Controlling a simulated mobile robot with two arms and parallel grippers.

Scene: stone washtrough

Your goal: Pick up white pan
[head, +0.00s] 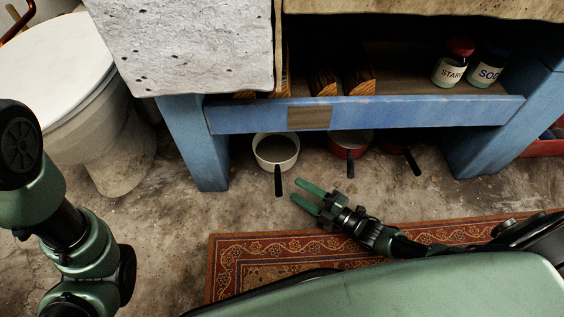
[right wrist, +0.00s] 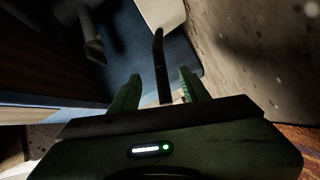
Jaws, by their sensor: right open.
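The white pan (head: 264,163) stands on the floor under the blue bench, upright, with its dark handle (head: 278,183) pointing out toward me. My right gripper (head: 297,190) is open and empty, just right of the handle's end in the head view. In the right wrist view part of the white pan (right wrist: 163,12) shows at the top. Its dark handle (right wrist: 160,65) runs down toward the space between the two green fingers (right wrist: 158,82); whether it lies between them in depth I cannot tell. My left arm shows at the left edge, but its gripper does not.
A bench leg (head: 205,150) stands left of the white pan. A patterned rug (head: 228,262) lies in front; bare floor lies between.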

